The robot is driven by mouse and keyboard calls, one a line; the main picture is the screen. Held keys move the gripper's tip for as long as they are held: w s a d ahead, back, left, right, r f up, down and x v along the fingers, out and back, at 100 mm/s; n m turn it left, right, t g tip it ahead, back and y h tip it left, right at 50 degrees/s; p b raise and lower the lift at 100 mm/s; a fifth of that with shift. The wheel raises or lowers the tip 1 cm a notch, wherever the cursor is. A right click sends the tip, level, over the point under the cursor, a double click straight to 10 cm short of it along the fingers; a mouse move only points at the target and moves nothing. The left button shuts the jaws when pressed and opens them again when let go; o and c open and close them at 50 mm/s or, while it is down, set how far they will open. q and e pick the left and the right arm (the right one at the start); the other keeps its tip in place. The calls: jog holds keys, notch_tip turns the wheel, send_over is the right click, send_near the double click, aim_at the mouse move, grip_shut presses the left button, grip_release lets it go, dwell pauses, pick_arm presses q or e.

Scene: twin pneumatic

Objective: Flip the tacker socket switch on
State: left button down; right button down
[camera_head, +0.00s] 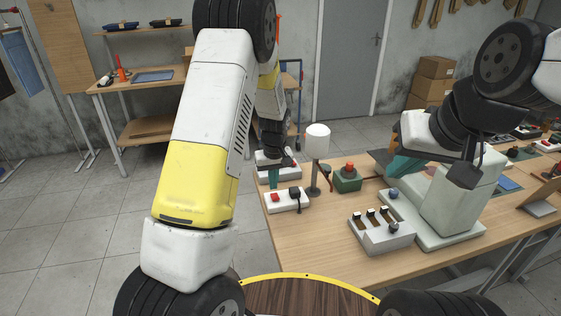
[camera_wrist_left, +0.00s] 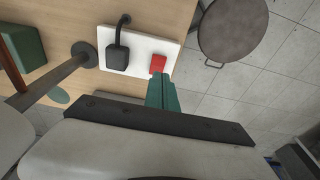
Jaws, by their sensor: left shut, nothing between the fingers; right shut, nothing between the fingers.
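A white socket block (camera_head: 289,206) with a red switch (camera_head: 275,197) and a black plug (camera_head: 295,193) lies at the table's left edge. In the left wrist view the same block (camera_wrist_left: 140,45) shows the red switch (camera_wrist_left: 158,63) beside the black plug (camera_wrist_left: 117,57). My left gripper (camera_head: 273,184) is shut and empty, pointing down just behind the switch. Its teal fingertips (camera_wrist_left: 157,77) appear right at the switch's edge; I cannot tell whether they touch. My right gripper (camera_head: 394,176) is shut and empty, by the pale machine on the right. No label names the socket.
Another white block (camera_head: 265,172) sits behind my left gripper. A white-topped post (camera_head: 317,142) and a green box with a red button (camera_head: 347,180) stand to the right. A white block with several switches (camera_head: 384,240) lies nearer. A round stool (camera_wrist_left: 233,30) stands beside the table.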

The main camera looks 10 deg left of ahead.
aim_at(275, 199)
pick_arm(q)
jog(key=shift+s+d+f, duration=0.15)
jog(key=shift+s+f, duration=0.15)
jog(key=shift+f, duration=0.5)
jog(key=shift+s+d+f, duration=0.1)
jog(key=shift+s+f, duration=0.2)
jog(key=shift+f, duration=0.45)
jog(key=shift+s+d+f, duration=0.15)
jog(key=shift+s+f, duration=0.2)
jog(key=shift+f, duration=0.15)
jog(key=shift+w+r, duration=0.1)
jog(key=shift+w, duration=0.05)
jog(key=shift+w+a+r, duration=0.25)
jog(key=shift+w+a, duration=0.05)
jog(key=shift+w, duration=0.3)
jog(key=shift+r, duration=0.1)
